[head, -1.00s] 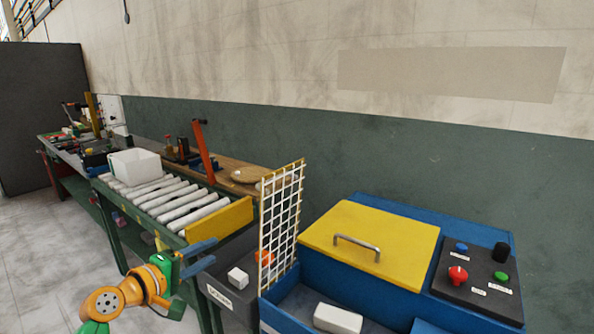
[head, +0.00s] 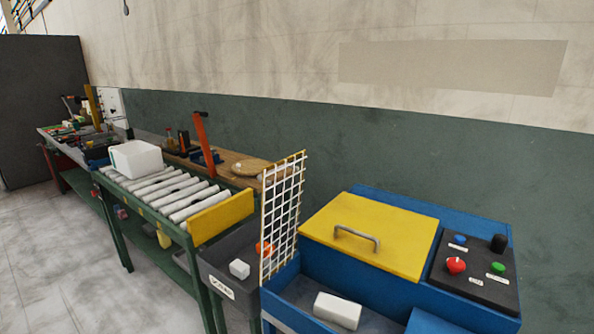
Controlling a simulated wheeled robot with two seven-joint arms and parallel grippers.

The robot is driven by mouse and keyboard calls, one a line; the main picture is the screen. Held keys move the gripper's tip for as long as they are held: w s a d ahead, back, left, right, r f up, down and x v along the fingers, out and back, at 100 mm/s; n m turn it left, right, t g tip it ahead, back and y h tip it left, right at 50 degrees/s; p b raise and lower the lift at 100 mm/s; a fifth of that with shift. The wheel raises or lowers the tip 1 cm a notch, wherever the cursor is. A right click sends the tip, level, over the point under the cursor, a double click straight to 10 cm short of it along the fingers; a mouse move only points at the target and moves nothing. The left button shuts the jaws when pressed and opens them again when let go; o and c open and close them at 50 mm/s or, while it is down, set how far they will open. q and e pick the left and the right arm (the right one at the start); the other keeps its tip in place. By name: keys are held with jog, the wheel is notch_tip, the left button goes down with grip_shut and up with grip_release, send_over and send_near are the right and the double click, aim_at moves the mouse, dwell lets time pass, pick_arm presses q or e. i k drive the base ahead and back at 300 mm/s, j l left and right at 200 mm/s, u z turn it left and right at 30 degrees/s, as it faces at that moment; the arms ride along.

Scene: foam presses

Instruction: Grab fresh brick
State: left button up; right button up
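A white brick (head: 337,310) lies in the blue tray (head: 292,298) at the front of the blue press, which has a closed yellow lid (head: 385,245) with a grey handle. A smaller white block (head: 239,269) and an orange piece (head: 264,248) sit in the grey labelled bin (head: 215,262) left of the wire mesh. A white box (head: 136,159) stands on the far end of the roller conveyor; its contents are hidden. I cannot tell which block is the fresh brick. Neither of my grippers shows in the head view.
A white mesh guard (head: 282,215) stands between the grey bin and the press. A yellow end plate (head: 221,217) closes the near end of the roller conveyor (head: 170,190). A control panel (head: 475,268) with red, green and blue buttons is at the right. Floor at the left is clear.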

aim_at(343, 313)
jog(key=i+j+z, duration=0.3)
jog(key=j+z, duration=0.15)
jog(key=j, duration=0.15)
jog(key=i+j+z, duration=0.15)
jog(key=j+z, duration=0.25)
jog(key=j, duration=0.25)
jog(key=i+j+z, duration=0.1)
jog(key=j+z, duration=0.35)
jog(key=j, duration=0.3)
jog(key=j+z, duration=0.4)
jog(key=j, duration=0.3)
